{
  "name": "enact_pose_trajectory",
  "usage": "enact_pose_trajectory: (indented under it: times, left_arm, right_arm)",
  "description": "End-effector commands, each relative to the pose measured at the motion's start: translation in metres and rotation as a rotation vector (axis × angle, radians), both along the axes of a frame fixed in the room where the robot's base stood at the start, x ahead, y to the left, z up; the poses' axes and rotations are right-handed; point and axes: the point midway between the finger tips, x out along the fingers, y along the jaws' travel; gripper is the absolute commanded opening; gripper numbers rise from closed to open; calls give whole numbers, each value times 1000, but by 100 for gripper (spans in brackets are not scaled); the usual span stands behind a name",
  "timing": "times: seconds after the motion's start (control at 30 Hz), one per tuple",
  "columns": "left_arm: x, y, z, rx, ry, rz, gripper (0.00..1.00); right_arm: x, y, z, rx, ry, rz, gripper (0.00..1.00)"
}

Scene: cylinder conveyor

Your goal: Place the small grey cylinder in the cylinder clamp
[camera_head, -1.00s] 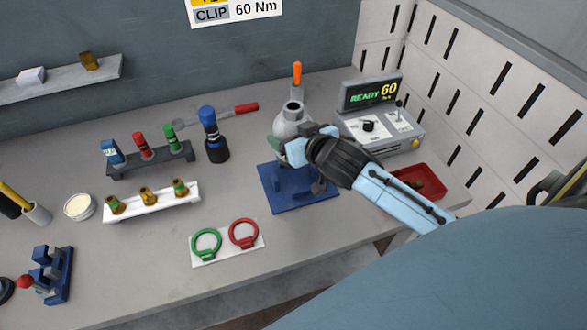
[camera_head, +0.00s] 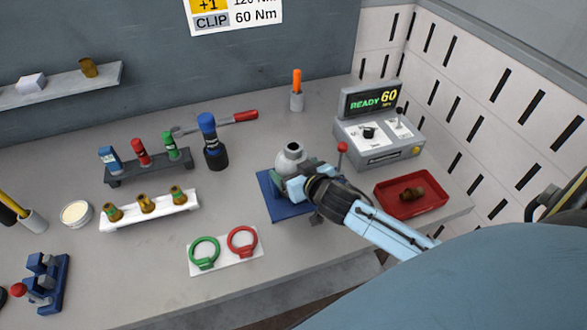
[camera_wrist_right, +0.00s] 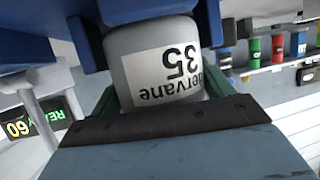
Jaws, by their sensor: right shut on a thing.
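The small grey cylinder (camera_head: 289,153) is upright in my right gripper (camera_head: 294,184), low over the blue cylinder clamp (camera_head: 272,207). In the right wrist view the cylinder (camera_wrist_right: 145,48) bears a white label with "35", and green finger pads flank it. Blue clamp parts (camera_wrist_right: 238,18) stand close on both sides of it there. Whether its bottom rests on the clamp is hidden. The clamp's red-knobbed lever (camera_head: 342,148) stands up behind my right gripper. My left gripper is out of view.
A red tray (camera_head: 435,203) with a brown part lies right of my right arm. A control box (camera_head: 385,140) reads READY 60. A white card with green and red rings (camera_head: 225,262) lies in front. A smaller blue fixture (camera_head: 47,282) stands at the left.

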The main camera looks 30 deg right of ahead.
Motion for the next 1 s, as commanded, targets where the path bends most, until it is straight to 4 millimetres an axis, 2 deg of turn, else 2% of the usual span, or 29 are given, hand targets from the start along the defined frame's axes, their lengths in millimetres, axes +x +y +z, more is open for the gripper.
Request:
enact_pose_trajectory:
  times: [0.2,0.23,0.37,0.67,0.83,1.0]
  left_arm:
    - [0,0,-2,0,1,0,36]
    - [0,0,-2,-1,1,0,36]
    - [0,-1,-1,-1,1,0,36]
    - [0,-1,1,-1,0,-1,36]
    - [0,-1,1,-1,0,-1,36]
    - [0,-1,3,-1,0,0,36]
  right_arm:
    - [2,0,0,0,-8,1,25]
    - [0,0,-3,0,0,0,83]
    - [0,0,-2,0,0,0,100]
    - [0,0,2,-1,0,0,100]
    - [-18,1,7,1,2,2,100]
    - [-50,2,19,1,4,1,100]
